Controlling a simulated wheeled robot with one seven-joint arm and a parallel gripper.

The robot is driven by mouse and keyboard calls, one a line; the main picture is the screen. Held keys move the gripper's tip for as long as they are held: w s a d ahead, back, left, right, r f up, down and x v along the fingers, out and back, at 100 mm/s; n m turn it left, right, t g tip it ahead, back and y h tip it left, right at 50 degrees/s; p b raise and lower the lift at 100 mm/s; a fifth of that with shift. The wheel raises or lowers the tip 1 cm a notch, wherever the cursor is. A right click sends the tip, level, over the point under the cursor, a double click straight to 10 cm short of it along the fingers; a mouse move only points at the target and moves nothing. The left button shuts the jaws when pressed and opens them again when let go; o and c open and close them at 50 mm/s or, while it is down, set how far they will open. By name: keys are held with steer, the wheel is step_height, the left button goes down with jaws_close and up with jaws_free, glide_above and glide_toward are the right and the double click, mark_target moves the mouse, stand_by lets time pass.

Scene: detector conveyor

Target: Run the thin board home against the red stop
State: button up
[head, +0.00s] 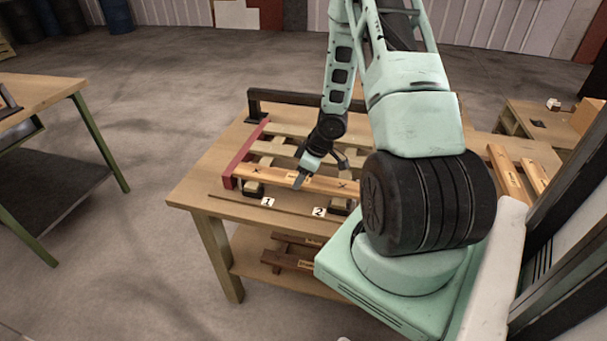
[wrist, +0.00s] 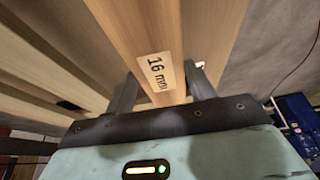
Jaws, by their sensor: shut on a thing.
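A pale board (head: 320,183) with X marks lies along the front of the work table, across dark supports. In the wrist view the board between my fingers (wrist: 147,30) carries a "16 mm" label. My gripper (head: 301,179) is shut on this board near its middle; the fingers also show in the wrist view (wrist: 160,88), one on each side. The red stop (head: 247,152) is a bar across the left end of the boards. The board's left end is close to the stop; I cannot tell whether they touch.
Other pale slats (head: 290,131) lie behind the held board. Number tags 1 (head: 268,202) and 2 (head: 319,212) mark the table's front. A dark rail (head: 300,97) runs along the back. Brown boards (head: 290,262) lie on the lower shelf. More boards (head: 508,172) lie at the right.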

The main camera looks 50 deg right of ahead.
steer(key=o, duration=1.2)
steer(key=shift+w+a, duration=0.1)
steer(key=shift+w, duration=0.05)
steer(key=shift+c, duration=0.2)
steer(key=p+v, duration=0.8)
steer(key=v, duration=0.9)
steer(key=shift+s, duration=0.2)
steer(key=shift+r, duration=0.15)
